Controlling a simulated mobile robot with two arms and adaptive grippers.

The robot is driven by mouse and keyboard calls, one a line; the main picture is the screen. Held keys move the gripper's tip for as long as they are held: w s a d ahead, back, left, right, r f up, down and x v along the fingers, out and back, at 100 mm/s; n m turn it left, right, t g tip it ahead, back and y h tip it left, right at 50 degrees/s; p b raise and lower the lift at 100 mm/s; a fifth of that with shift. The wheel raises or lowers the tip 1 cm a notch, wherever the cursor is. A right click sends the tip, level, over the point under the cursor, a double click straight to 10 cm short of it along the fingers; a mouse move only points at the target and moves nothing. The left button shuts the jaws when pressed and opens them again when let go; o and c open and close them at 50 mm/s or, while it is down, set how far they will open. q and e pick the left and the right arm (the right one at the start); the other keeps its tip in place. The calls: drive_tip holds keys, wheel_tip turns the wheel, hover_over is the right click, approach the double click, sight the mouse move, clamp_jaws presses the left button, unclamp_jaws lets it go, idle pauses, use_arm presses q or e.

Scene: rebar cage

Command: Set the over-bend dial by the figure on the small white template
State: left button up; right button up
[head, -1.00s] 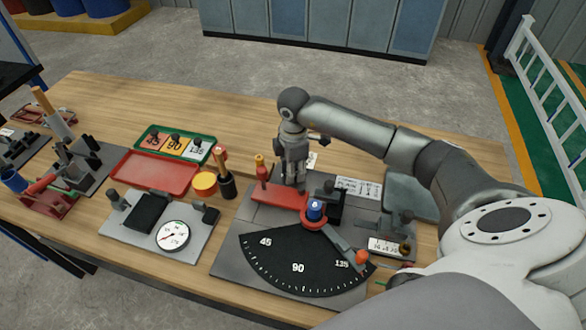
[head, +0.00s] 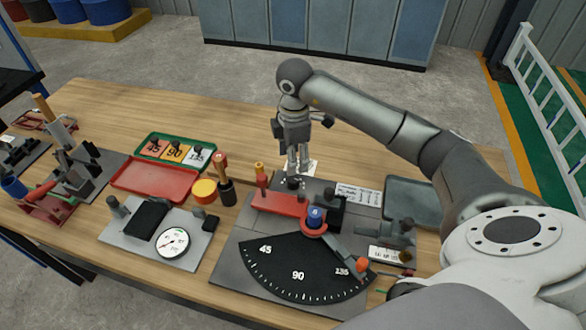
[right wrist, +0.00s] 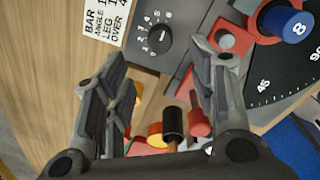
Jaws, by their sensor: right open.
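The over-bend dial (right wrist: 158,38) is a dark round knob ringed by white figures on a grey plate. In the head view the dial (head: 295,183) is at the back of the bender plate. My right gripper (head: 299,172) points down just above and behind it. In the right wrist view its open, empty fingers (right wrist: 158,62) frame the dial, apart from it. I cannot read the dial's setting surely. A small white template (head: 198,154) marked 135 lies in the green tray. A white card (right wrist: 108,20) by the dial reads BAR, ANGLE, LEG, OVER, partly cut off. My left gripper is out of view.
The bender has a black angle scale (head: 298,272), a blue post marked 8 (head: 315,217) and a red bar (head: 278,203). The table's back is clear.

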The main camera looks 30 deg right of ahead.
drive_tip(key=shift+s+r, duration=0.1)
drive_tip(key=shift+r, duration=1.7)
